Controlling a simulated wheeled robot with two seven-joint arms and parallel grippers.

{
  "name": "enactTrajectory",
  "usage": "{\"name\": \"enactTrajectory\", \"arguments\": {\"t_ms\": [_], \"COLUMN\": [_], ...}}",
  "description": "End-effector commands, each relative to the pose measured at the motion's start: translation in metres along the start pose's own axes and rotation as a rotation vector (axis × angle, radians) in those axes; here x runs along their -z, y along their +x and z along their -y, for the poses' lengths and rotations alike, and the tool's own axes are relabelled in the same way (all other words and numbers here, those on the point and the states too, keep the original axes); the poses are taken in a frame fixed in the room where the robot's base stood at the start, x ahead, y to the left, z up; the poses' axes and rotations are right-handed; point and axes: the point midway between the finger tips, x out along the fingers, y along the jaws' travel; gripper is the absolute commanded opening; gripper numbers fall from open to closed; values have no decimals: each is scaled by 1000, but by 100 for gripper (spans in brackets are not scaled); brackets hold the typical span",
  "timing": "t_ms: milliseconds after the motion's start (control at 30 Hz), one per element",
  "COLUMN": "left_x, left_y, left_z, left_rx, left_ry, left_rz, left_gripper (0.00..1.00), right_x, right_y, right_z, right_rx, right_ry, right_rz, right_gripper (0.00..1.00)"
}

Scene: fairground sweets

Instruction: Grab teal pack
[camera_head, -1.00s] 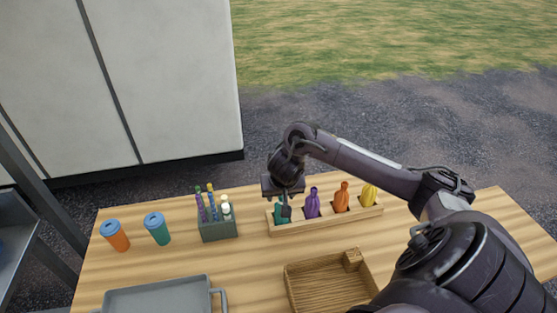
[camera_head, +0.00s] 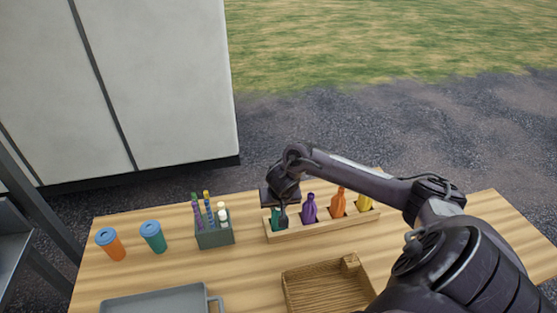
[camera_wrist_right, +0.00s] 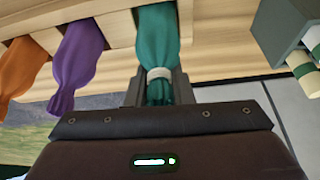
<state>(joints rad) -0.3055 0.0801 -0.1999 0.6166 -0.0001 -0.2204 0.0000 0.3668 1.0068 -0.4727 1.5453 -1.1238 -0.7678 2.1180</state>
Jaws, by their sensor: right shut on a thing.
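The teal pack (camera_head: 275,217) stands in the leftmost compartment of a wooden holder (camera_head: 325,228) on the table. It also shows in the right wrist view (camera_wrist_right: 157,40), with a pale band around its narrow neck. My right gripper (camera_head: 281,213) comes down on it from above. In the right wrist view its fingers (camera_wrist_right: 156,88) are closed on the pack at the neck, just by the band. The lower part of the pack is still inside its compartment. My left gripper is in neither view.
Purple (camera_head: 309,208), orange (camera_head: 338,203) and yellow (camera_head: 364,203) packs stand in the same holder. A dark green caddy (camera_head: 215,237) is left of it. Orange (camera_head: 111,244) and teal (camera_head: 153,237) cups stand further left. A wooden tray (camera_head: 318,260) and grey tray (camera_head: 150,302) lie in front.

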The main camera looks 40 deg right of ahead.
Motion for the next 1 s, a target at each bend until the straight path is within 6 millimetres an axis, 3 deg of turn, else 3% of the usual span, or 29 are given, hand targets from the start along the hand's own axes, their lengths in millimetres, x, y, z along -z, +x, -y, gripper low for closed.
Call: {"name": "enactTrajectory", "arguments": {"t_ms": [567, 767, 967, 1000], "left_x": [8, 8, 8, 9], "left_y": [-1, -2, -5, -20], "left_z": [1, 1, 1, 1], "left_rx": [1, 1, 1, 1], "left_ry": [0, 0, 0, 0], "left_rz": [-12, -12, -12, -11], "left_gripper": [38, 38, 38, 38], "right_x": [5, 17, 37, 44], "right_y": [-10, -38, -84, -101], "right_z": [1, 2, 1, 0], "right_rx": [3, 4, 3, 0], "right_ry": [1, 0, 0, -1], "right_rz": [-2, -5, -8, -8], "right_gripper": [0, 0, 0, 0]}}
